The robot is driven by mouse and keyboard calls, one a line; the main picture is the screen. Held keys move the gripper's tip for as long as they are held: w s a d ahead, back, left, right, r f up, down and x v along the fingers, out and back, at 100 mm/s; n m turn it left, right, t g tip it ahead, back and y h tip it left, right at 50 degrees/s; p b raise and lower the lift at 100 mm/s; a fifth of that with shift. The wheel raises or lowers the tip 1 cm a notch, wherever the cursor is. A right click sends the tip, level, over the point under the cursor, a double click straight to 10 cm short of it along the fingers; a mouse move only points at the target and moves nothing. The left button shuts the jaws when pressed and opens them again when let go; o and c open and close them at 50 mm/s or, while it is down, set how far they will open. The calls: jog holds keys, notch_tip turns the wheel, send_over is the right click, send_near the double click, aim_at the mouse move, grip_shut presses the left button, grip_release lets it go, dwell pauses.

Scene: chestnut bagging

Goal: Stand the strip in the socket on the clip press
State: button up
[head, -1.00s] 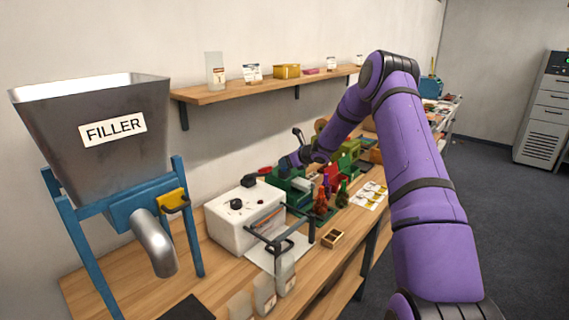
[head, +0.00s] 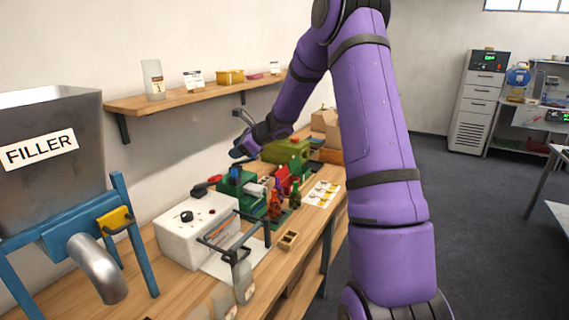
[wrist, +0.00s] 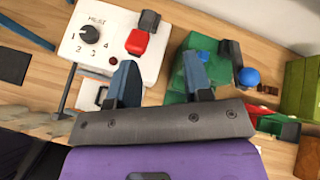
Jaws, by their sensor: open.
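The green machine that I take to be the clip press (head: 228,190) stands on the bench just beyond the white box in the head view. In the wrist view the green press (wrist: 178,92) lies behind my right finger, with a grey lever and blue knob (wrist: 248,77) beside it. My gripper (wrist: 162,78) is open, with nothing visible between its fingers. In the head view my gripper (head: 240,152) is above the press. A small blue piece (head: 235,172) shows at the press top; I cannot tell whether it is the strip. The socket cannot be made out.
The filler (head: 45,150) stands left; a shelf (head: 190,100) hangs behind.

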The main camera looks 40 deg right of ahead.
jog(key=s+a+r+n+g, duration=0.2)
jog(key=s+a+r+n, duration=0.6)
jog(key=s, duration=0.3)
jog(key=s+a+r+n+g, duration=0.3)
jog(key=s+a+r+n, duration=0.35)
jog(key=s+a, duration=0.3)
jog(key=s+n+h, duration=0.5)
jog(key=s+n, duration=0.6)
jog(key=s, duration=1.3)
jog(key=shift+s+d+r+h, duration=0.25)
jog(key=shift+r+h, duration=0.1)
jog(key=shift+h, duration=0.05)
